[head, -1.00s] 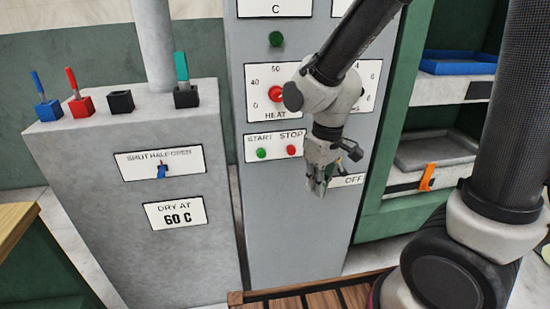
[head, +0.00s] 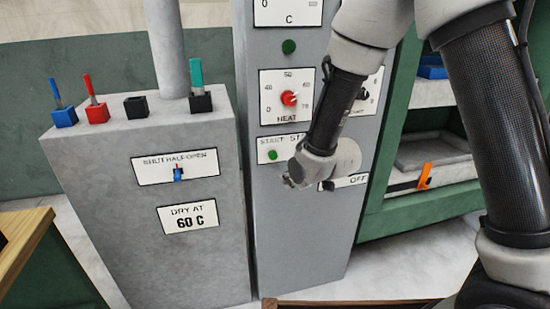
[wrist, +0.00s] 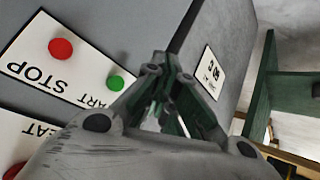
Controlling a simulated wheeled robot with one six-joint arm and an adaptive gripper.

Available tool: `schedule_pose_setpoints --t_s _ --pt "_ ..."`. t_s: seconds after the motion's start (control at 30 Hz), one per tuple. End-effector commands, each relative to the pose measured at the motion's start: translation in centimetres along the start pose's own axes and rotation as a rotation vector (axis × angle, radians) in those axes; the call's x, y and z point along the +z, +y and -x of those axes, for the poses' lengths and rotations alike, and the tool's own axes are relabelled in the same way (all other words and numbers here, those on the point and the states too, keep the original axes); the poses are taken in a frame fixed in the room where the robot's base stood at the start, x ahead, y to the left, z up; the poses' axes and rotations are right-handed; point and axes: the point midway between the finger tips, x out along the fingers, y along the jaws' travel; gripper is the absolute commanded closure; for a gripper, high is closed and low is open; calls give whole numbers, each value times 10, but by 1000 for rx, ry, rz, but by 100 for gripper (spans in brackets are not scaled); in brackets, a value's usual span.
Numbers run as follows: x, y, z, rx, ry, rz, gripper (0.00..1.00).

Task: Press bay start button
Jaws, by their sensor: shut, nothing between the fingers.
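The green start button (head: 272,155) sits on a white START/STOP plate on the tall grey cabinet. In the wrist view the green button (wrist: 115,83) lies just left of my gripper (wrist: 166,62), whose fingers are shut and empty. I see no contact between them. The red stop button (wrist: 60,49) is farther left in the wrist view.
Above the plate is a HEAT dial (head: 289,98) with a red knob. Below, an OFF plate (head: 350,180) is partly covered by my arm. A lower grey block (head: 205,255) stands at left with a lever plate. A green rack (head: 400,205) stands at right.

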Motion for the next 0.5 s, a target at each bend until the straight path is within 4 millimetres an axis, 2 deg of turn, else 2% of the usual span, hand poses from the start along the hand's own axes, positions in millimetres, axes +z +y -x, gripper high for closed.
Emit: schedule_pose_setpoints --t_s 0.27,0.5 --pt "-4 4 -6 0 0 -1 100" --pt "-20 20 -28 0 -1 -1 100"
